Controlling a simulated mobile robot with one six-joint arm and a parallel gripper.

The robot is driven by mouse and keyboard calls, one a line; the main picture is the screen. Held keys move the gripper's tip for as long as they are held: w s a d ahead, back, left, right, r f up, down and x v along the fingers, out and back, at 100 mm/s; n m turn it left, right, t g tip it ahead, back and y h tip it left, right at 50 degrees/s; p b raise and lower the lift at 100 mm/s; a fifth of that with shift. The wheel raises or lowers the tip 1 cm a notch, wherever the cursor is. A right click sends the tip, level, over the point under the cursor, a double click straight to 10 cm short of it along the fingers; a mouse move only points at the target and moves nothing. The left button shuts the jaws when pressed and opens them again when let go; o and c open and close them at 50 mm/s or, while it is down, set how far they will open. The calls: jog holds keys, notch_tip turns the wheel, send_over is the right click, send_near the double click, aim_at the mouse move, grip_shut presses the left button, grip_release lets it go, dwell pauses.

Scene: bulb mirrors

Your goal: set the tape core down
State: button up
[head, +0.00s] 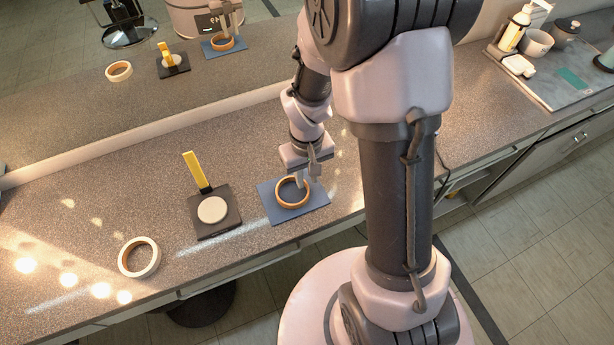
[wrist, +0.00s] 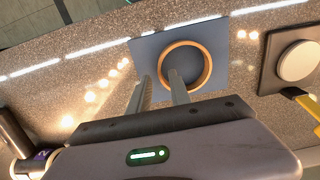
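The tape core, an orange-brown ring (head: 292,192), lies flat on a blue mat (head: 318,199) on the counter. My gripper (head: 307,178) is low at the ring's back right edge in the head view. In the wrist view its fingers (wrist: 160,80) stand apart, one over the ring's opening and one outside its wall. Clear gaps show between the fingers and the wall, so the gripper looks open. Any small height between ring and mat is hard to judge.
A black pad with a pale disc (head: 212,209) and a yellow upright strip (head: 196,171) stands left of the mat. A white ring with a tan inside (head: 139,257) lies farther left. A mirror (head: 110,105) behind reflects these things. A tray with bottles (head: 562,85) is far right.

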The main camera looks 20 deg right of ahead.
notch_tip(320, 180, up, 12)
jog(key=p, duration=0.4)
notch_tip(320, 180, up, 8)
jog(key=m+t, duration=0.2)
send_over(306, 184)
jog(key=s+a, duration=0.2)
jog(key=s+a+r+m+t+y, duration=0.2)
jog(key=s+a+r, duration=0.3)
jog(key=s+r, duration=0.4)
jog(key=shift+s+a+r+t, duration=0.2)
jog(key=shift+s+t, duration=0.4)
jog(key=shift+t, duration=0.3)
